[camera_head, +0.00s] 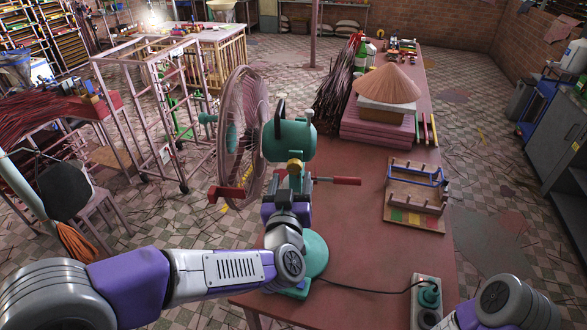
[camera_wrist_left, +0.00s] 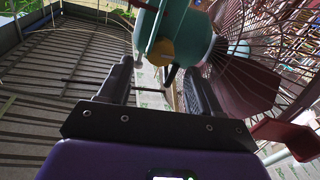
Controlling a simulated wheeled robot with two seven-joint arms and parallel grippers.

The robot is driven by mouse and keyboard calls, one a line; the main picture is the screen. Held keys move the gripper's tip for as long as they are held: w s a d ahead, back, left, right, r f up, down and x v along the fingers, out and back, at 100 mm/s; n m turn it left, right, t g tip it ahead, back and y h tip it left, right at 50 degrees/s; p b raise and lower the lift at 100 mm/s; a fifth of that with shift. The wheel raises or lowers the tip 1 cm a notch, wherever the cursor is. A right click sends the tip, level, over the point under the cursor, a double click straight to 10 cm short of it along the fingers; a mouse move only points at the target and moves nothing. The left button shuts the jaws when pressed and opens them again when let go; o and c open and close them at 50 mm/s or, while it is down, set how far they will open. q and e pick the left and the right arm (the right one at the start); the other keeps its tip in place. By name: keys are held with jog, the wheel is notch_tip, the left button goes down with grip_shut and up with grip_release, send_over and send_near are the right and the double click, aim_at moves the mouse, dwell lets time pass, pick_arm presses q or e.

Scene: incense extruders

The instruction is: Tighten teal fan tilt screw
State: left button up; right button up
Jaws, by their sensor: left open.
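The teal fan (camera_head: 290,140) stands on the red table, its round wire grille (camera_head: 243,120) facing left. A yellow knob (camera_head: 294,167) sits at the joint under its motor housing; it also shows in the left wrist view (camera_wrist_left: 161,51). I cannot tell for sure whether this knob is the tilt screw. My left gripper (camera_head: 291,187) is just below the knob, partly hidden by its own wrist. In the left wrist view my left gripper (camera_wrist_left: 158,76) is open, its two dark fingers apart below the knob, with nothing clearly held. My right gripper is out of view.
The teal base (camera_head: 314,255) has a cable running to a power strip (camera_head: 427,300). A wooden rack (camera_head: 415,195) stands right. A cone-shaped brown heap (camera_head: 388,84) lies behind.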

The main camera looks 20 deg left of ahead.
aim_at(294, 168)
pick_arm(q)
jog(key=w, duration=0.4)
jog(key=shift+w+a+p, duration=0.35)
jog(key=shift+w+a, duration=0.05)
jog(key=c, duration=1)
jog(key=shift+c, duration=0.2)
